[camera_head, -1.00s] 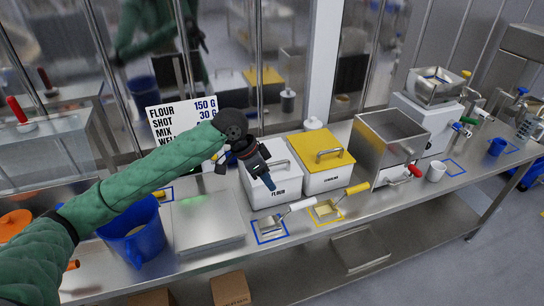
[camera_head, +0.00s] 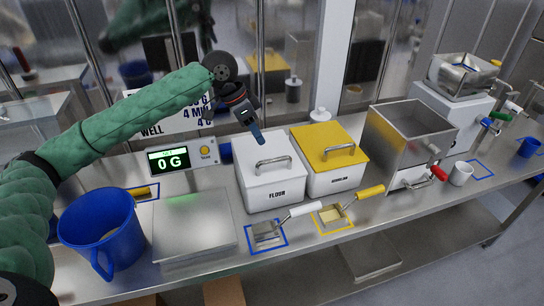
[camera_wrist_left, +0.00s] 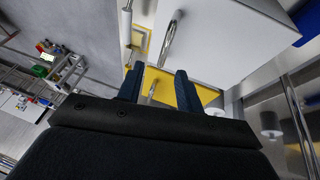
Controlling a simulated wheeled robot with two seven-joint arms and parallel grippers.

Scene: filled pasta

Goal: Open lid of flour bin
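The flour bin (camera_head: 270,198) is a white box labelled FLOUR on the steel counter, left of the yellow-lidded bin. Its white lid (camera_head: 254,152) lies flat on top, closed, with a metal bar handle (camera_head: 273,164). In the left wrist view, a white lid (camera_wrist_left: 225,45) with a bar handle (camera_wrist_left: 170,40) shows beyond the fingertips. My left gripper (camera_head: 259,138) hangs above the lid's back part, near but apart from the handle. In the left wrist view, its two blue fingers (camera_wrist_left: 160,78) are spread with nothing held between them. My right gripper is out of view.
The yellow-lidded bin (camera_head: 329,146) stands close on the right. A scale (camera_head: 190,232) and blue jug (camera_head: 101,232) are left. Scoops (camera_head: 268,233) with white and yellow handles lie in front. A steel hopper (camera_head: 405,135) stands farther right.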

